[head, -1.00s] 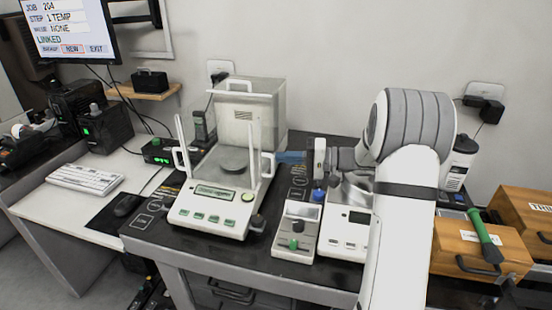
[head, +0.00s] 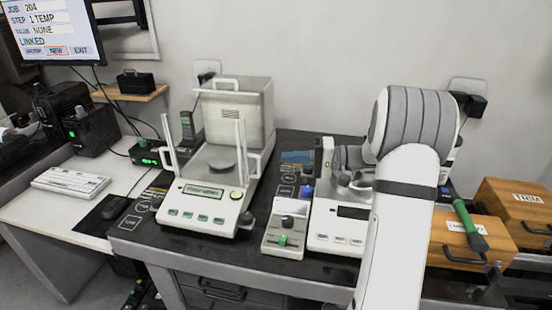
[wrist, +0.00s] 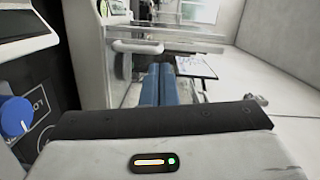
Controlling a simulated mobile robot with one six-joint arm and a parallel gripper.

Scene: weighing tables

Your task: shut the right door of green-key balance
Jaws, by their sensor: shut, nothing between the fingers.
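The green-key balance (head: 200,205) stands on the dark table at left centre in the head view, with a round pan, a lit display and green keys. Its clear right door is hard to make out; the white right door handle (head: 254,168) shows on its right side. My gripper (head: 284,157) has blue fingers, shut and empty, pointing left at the balance. A gap shows between the fingertips and the handle. In the wrist view the blue fingers (wrist: 158,85) lie together, and a white handle (wrist: 137,47) shows beyond them, slightly left.
Wooden boxes (head: 510,208) and a green-handled tool (head: 470,225) are at right. A keyboard (head: 70,182) lies at left.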

